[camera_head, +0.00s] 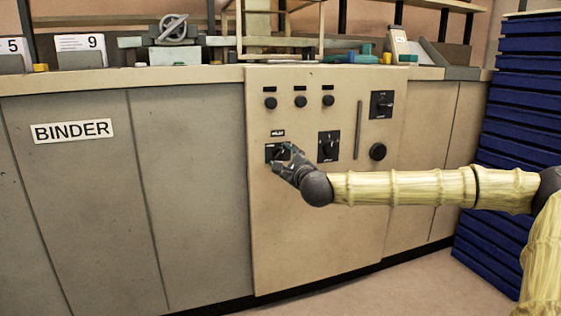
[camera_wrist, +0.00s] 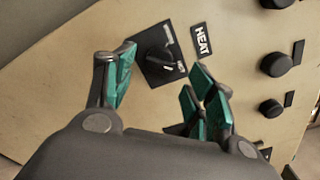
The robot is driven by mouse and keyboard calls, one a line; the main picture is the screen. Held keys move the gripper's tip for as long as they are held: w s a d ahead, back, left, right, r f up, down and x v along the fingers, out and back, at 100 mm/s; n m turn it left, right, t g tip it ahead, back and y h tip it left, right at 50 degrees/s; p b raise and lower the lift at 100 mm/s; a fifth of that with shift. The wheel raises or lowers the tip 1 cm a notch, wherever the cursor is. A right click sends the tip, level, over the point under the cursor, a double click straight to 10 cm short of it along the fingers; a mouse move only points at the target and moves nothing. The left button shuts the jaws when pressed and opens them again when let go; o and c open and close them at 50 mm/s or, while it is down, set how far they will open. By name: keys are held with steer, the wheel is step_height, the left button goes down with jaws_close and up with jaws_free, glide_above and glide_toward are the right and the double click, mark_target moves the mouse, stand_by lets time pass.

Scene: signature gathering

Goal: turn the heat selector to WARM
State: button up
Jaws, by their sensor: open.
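The heat selector (camera_wrist: 158,53) is a dark knob on a square black plate. It sits on the beige machine panel, beside a black label reading HEAT (camera_wrist: 203,40). In the head view the selector (camera_head: 270,152) is partly covered by my gripper (camera_head: 284,160). In the wrist view my gripper (camera_wrist: 163,75) is open, with teal-padded fingers on either side of the knob. Nothing is held between them. I cannot tell whether a finger touches the knob. The small plate lettering is too blurred to read which setting it points to.
Another selector (camera_head: 328,147) sits right of the heat selector, with a round black knob (camera_head: 377,151) and an upper-right selector (camera_head: 382,104) beyond. Three small knobs (camera_head: 300,101) line the panel above. Blue stacked slabs (camera_head: 520,120) stand at far right. Floor shows in front.

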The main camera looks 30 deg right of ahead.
mark_target(280, 154)
steer(key=shift+b+x, duration=0.7)
steer(key=shift+x, duration=1.4)
steer(key=c, duration=1)
